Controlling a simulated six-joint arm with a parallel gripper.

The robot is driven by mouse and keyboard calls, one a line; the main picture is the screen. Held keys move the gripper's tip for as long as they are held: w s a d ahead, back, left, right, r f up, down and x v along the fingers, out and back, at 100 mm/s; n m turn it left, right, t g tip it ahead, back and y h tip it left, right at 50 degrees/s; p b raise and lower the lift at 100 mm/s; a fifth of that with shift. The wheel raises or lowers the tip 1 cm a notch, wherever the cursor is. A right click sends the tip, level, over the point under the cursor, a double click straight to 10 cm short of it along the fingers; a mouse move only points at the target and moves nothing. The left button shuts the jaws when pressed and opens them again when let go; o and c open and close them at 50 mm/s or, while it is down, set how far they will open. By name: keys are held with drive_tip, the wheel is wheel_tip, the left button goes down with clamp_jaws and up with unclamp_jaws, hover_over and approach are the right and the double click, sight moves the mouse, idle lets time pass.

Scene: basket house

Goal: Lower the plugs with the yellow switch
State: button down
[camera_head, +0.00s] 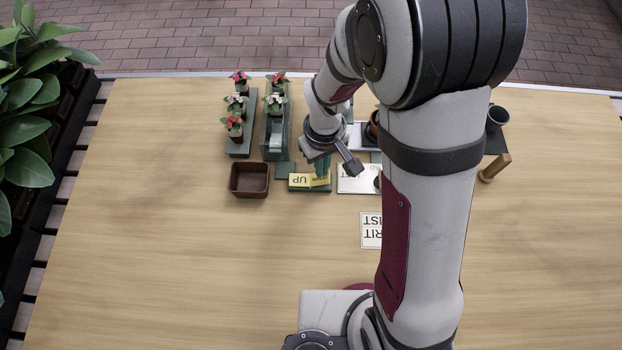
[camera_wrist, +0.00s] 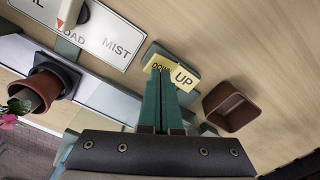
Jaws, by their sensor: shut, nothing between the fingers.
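The yellow switch (camera_head: 301,181) lies on the table in front of the plant trays, labelled UP and DOWN; the DOWN label is partly hidden in the head view. It also shows in the wrist view (camera_wrist: 183,77), with UP beside DOWN. My gripper (camera_head: 321,176) is shut and empty, its green fingertips (camera_wrist: 162,75) right at the switch by the DOWN label; I cannot tell whether they touch it. The plugs, small potted plants with red, pink and white flowers (camera_head: 236,122), stand in two dark green trays (camera_head: 263,148) left of my arm.
A brown square pot (camera_head: 249,180) stands just left of the switch. A white MIST sign plate (camera_wrist: 97,30) lies on its other side, partly behind my arm in the head view. A wooden-handled tool (camera_head: 495,167) is at the right. The front left table is clear.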

drive_tip(key=shift+f, duration=1.2)
idle(0.4)
drive_tip(key=shift+r, duration=3.55)
